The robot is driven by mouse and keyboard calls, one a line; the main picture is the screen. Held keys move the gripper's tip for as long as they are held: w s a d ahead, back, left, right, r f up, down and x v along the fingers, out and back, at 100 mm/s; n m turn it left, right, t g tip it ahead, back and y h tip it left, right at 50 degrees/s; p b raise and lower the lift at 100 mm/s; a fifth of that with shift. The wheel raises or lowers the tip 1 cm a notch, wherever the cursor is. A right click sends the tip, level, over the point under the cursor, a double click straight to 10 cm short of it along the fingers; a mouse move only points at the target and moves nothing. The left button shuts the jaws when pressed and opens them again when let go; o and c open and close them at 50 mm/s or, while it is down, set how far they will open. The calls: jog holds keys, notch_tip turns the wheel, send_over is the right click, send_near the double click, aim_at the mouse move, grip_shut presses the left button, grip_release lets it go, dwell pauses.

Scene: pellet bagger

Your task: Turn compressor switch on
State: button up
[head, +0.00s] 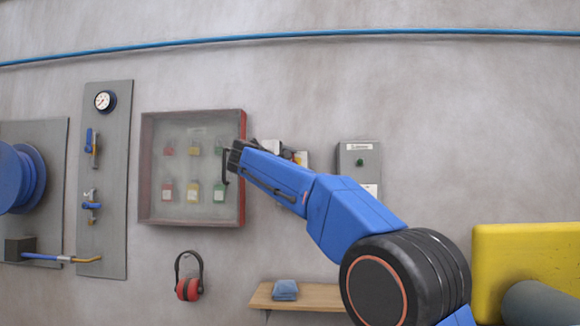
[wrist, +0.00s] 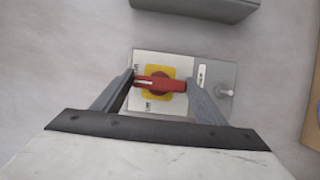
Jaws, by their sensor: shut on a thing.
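The compressor switch is a red rotary handle (wrist: 160,83) on a yellow plate (wrist: 158,97), set in a light grey box (wrist: 183,62) on the wall. In the wrist view the handle lies nearly level across the plate. Small sideways lettering at the plate's left is too small to read. My gripper (wrist: 160,85) is shut on the red handle, one finger at each end. In the head view my arm covers most of the switch box (head: 271,146); only pale edges and a bit of yellow show.
A glass-fronted red cabinet (head: 242,205) hangs left of the switch, close to my arm. A grey box with a green button (head: 360,162) is to the right. Below are red ear muffs (head: 188,289) and a wooden shelf (head: 325,295) with a blue item (head: 285,290).

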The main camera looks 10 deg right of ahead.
jog(key=shift+f, duration=0.1)
jog(key=o, duration=1.1)
jog(key=shift+d, duration=0.1)
jog(key=shift+c, duration=0.2)
jog(key=v, duration=1.7)
jog(key=shift+s, duration=0.2)
